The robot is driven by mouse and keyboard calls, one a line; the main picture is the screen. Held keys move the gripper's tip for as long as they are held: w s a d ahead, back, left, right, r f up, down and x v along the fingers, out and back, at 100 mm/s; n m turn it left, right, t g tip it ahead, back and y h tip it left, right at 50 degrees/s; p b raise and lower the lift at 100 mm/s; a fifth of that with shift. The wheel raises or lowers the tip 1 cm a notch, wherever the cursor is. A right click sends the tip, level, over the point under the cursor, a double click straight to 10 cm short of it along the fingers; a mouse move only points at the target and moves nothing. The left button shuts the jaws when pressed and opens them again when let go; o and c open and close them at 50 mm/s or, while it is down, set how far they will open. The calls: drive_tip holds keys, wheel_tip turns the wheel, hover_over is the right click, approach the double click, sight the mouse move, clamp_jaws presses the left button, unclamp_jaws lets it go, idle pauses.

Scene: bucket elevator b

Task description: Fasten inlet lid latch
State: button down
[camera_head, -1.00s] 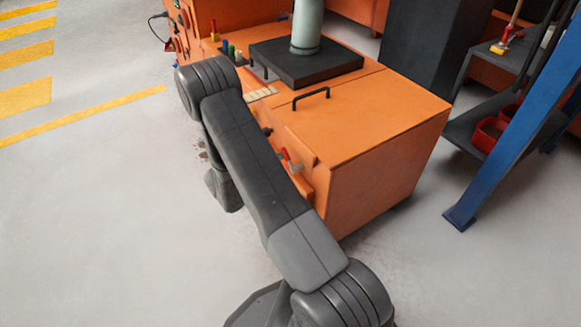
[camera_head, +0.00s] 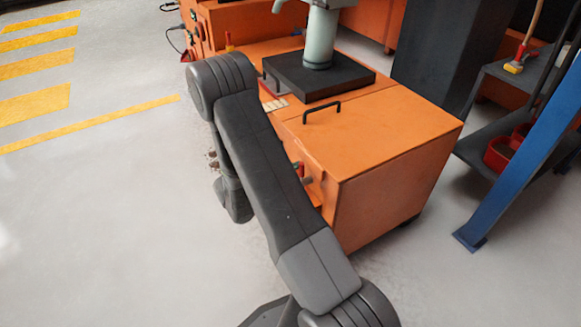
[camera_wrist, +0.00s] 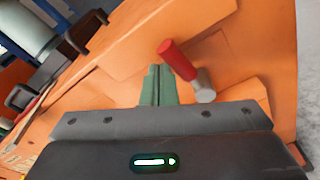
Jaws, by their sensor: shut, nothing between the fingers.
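The latch (camera_wrist: 179,62) has a red handle and a grey metal stub, and sits on the orange side panel of the machine in the wrist view. It also shows in the head view as a small red and grey part (camera_head: 301,171), partly behind my arm. My gripper (camera_wrist: 158,72) is shut and empty, its green fingers together just left of the red handle. I cannot tell whether they touch it. The lid (camera_head: 370,125) is the flat orange top with a black handle (camera_head: 322,110), and it lies closed on the orange housing (camera_head: 385,200). My gripper is hidden in the head view.
A black plate (camera_head: 330,78) with a pale green column (camera_head: 320,38) stands on the machine behind the lid. A blue post (camera_head: 520,150) and dark shelves with a red bin (camera_head: 499,152) stand at right. Grey floor at left is free.

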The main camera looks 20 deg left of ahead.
drive_tip(key=shift+s+d+r, duration=0.1)
drive_tip(key=shift+s+d, duration=0.2)
drive_tip(key=shift+d, duration=0.05)
idle(0.6)
